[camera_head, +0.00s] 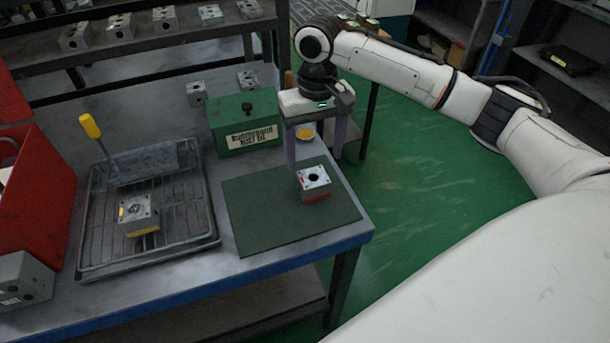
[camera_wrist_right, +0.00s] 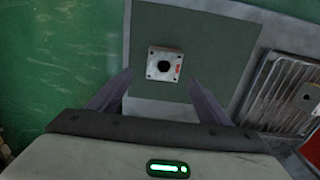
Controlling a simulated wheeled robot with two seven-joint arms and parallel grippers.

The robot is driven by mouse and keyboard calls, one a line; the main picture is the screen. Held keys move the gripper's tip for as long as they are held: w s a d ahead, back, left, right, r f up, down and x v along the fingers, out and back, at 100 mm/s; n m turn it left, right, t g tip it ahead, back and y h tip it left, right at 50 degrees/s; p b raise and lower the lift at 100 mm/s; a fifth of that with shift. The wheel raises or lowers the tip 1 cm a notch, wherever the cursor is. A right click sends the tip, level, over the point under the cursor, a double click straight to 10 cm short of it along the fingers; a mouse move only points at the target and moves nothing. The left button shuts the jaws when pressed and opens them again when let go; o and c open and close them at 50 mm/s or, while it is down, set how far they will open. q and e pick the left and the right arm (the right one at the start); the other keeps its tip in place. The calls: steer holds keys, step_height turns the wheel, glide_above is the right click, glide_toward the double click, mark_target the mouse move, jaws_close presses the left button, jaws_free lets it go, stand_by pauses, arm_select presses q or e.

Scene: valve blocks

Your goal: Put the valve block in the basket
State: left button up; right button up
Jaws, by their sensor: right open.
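A grey valve block (camera_head: 313,182) with a dark round hole on top and a red band low on its side sits upright on the dark green mat (camera_head: 255,215). It also shows in the right wrist view (camera_wrist_right: 164,64). My right gripper (camera_head: 315,162) is open and empty above and just behind the block, fingers pointing down. In the wrist view the block lies between and beyond the fingertips (camera_wrist_right: 159,77). A shallow wire-grid metal basket (camera_head: 98,240) is on the left. A second valve block (camera_head: 138,215) with a yellow band sits in it. My left gripper is not in view.
A yellow-handled tool (camera_head: 92,128) stands up at the basket's back. A red bin (camera_head: 35,200) is at far left. The bench's right edge is close to the mat.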

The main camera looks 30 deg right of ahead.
mark_target(313, 180)
steer(key=shift+s+f, duration=0.2)
steer(key=shift+f, duration=0.35)
steer(key=shift+s+f, duration=0.2)
steer(key=shift+f, duration=0.35)
steer(key=f, duration=0.6)
steer(key=shift+a, duration=0.4)
steer(key=shift+r, duration=0.1)
steer(key=c, duration=1.4)
steer(key=shift+r, duration=0.1)
steer(key=shift+c, duration=1)
